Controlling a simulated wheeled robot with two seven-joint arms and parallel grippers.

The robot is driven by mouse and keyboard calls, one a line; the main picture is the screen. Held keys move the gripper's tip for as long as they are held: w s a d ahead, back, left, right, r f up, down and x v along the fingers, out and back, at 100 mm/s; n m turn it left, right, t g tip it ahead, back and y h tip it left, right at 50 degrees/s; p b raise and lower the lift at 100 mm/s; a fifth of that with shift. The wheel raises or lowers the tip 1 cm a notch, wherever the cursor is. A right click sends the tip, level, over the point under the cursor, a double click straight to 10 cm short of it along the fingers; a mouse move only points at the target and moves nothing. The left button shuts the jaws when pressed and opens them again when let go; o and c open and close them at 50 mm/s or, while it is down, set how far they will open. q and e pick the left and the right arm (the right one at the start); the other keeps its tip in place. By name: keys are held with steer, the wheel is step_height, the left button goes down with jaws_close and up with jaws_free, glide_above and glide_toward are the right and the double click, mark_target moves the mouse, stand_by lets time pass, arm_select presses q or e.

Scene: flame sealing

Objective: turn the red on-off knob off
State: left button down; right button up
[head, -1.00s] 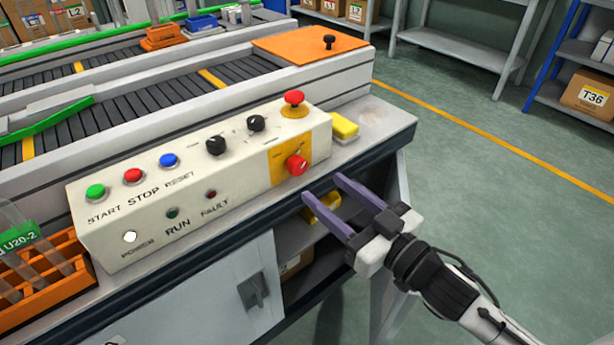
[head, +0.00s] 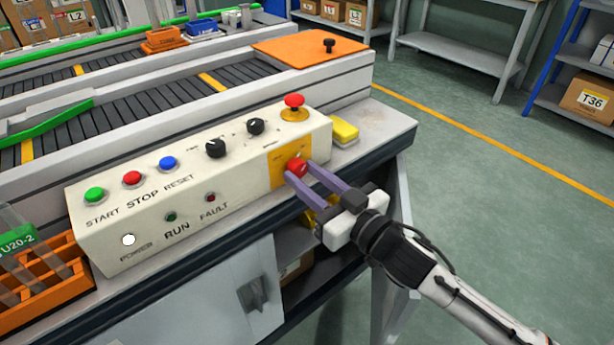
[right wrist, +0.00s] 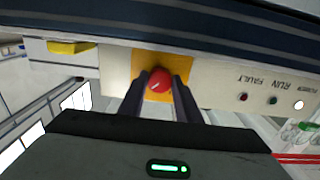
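The red on-off knob (head: 296,165) sits on a yellow plate (head: 277,172) at the right end of the cream control panel's (head: 235,185) front face. My right gripper (head: 300,172) is at the knob, one purple finger on each side of it. In the right wrist view the red knob (right wrist: 159,79) lies between the two fingers (right wrist: 160,86), which look close against its sides. Contact itself is hard to make out. The white mark on the knob is small and tilted. My left gripper is not in view.
A red mushroom button (head: 294,103) on a yellow base stands on the panel top above the knob. Black knobs and green, red and blue buttons are further left. A yellow block (head: 344,131) lies right of the panel. The aisle floor (head: 500,200) is clear.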

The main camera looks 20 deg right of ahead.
steer(key=c, duration=0.5)
steer(key=shift+o, duration=0.2)
